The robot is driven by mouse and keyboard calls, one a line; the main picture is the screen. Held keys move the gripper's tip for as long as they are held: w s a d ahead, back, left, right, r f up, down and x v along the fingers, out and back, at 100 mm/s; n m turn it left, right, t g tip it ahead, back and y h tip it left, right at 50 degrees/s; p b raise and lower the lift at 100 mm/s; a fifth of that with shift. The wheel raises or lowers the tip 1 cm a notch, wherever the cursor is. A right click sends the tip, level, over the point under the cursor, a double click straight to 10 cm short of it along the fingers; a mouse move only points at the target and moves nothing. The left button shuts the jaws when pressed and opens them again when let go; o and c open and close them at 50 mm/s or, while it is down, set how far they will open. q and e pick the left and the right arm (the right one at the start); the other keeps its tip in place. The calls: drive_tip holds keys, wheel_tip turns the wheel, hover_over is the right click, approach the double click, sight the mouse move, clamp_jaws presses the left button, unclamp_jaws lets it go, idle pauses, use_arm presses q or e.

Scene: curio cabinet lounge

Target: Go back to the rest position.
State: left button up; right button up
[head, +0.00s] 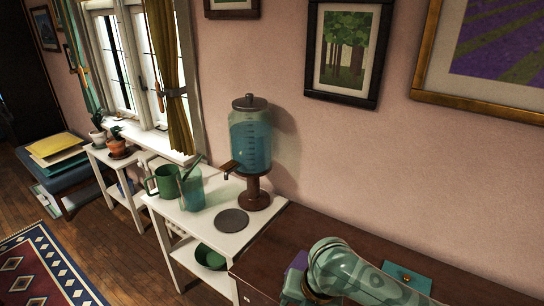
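Neither of my grippers shows in the head view. A pale, grey-green patterned rounded arm link, which looks like part of my own arm, comes in at the bottom edge right of centre, over the brown cabinet top (400,248). Its far end runs out of the frame at the bottom, so what it carries is hidden.
A teal box (406,279) lies beside my arm. Open wooden floor (122,262) lies left.

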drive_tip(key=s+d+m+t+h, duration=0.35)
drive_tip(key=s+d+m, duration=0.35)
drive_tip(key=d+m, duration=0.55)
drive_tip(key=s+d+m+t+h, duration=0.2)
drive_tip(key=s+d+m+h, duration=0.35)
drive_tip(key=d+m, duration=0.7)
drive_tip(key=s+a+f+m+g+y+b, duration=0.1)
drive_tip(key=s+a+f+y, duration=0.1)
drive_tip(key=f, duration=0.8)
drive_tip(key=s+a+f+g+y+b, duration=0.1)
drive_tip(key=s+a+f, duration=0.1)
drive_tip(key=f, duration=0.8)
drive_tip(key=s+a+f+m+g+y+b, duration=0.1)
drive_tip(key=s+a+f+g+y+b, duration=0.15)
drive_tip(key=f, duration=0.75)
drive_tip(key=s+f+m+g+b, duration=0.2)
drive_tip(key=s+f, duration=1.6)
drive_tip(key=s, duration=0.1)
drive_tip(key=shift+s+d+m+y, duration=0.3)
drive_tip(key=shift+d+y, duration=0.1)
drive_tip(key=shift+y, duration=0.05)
